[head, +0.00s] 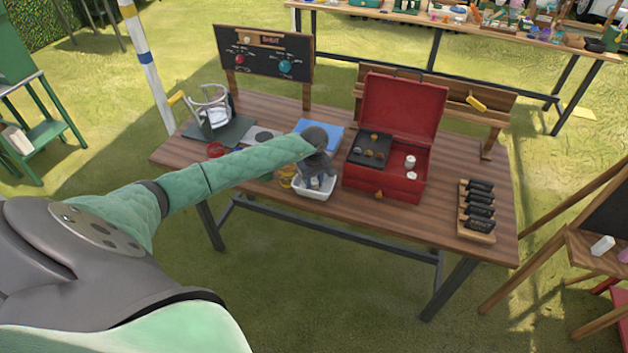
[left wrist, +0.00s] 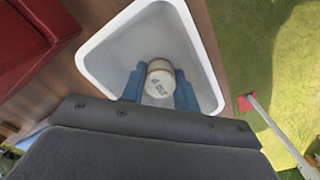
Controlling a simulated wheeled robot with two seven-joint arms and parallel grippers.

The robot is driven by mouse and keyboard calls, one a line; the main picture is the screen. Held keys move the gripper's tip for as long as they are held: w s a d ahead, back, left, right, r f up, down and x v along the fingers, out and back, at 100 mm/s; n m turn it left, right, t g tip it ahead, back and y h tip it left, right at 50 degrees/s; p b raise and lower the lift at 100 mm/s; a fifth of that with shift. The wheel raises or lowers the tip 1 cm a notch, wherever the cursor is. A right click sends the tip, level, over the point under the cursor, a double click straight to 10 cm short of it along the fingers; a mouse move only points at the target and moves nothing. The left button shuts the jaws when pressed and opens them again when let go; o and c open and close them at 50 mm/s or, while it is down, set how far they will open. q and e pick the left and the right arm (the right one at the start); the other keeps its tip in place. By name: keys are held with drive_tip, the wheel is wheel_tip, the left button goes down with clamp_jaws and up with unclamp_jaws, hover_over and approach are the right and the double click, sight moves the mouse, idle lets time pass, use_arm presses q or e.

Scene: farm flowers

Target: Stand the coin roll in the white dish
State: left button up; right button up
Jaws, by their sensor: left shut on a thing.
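The white dish (head: 313,194) sits near the front edge of the wooden table; in the left wrist view its pale inside and rim (left wrist: 117,60) surround the fingers. My left gripper (head: 318,180) reaches down into the dish. In the left wrist view its blue fingers (left wrist: 160,92) are shut on the coin roll (left wrist: 160,82), a white roll with a brown band and dark print. The roll is within the dish outline. I cannot tell whether its lower end touches the dish floor. My right gripper is not in view.
An open red case (head: 385,188) with a black coin tray (head: 369,151) and white rolls (head: 410,162) stands right of the dish. A wooden rack (head: 477,232) of black items is at the table's right end. A blue mat (head: 330,130) lies behind my gripper.

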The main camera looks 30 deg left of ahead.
sight(314, 181)
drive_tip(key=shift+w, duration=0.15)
use_arm(q)
drive_tip(key=shift+f, duration=0.1)
drive_tip(key=o, duration=1.1)
drive_tip(key=shift+c, duration=0.2)
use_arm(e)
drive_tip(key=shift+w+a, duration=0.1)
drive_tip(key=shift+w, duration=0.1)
use_arm(q)
drive_tip(key=shift+r, duration=0.2)
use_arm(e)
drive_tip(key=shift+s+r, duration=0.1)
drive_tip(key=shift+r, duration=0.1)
use_arm(q)
drive_tip(key=shift+r+b, duration=0.6)
drive_tip(key=shift+r, duration=0.65)
wheel_tip(314, 181, up, 7)
drive_tip(key=b, duration=0.3)
drive_tip(key=shift+r, duration=0.15)
drive_tip(key=shift+r+b, duration=0.45)
drive_tip(key=shift+r, duration=0.55)
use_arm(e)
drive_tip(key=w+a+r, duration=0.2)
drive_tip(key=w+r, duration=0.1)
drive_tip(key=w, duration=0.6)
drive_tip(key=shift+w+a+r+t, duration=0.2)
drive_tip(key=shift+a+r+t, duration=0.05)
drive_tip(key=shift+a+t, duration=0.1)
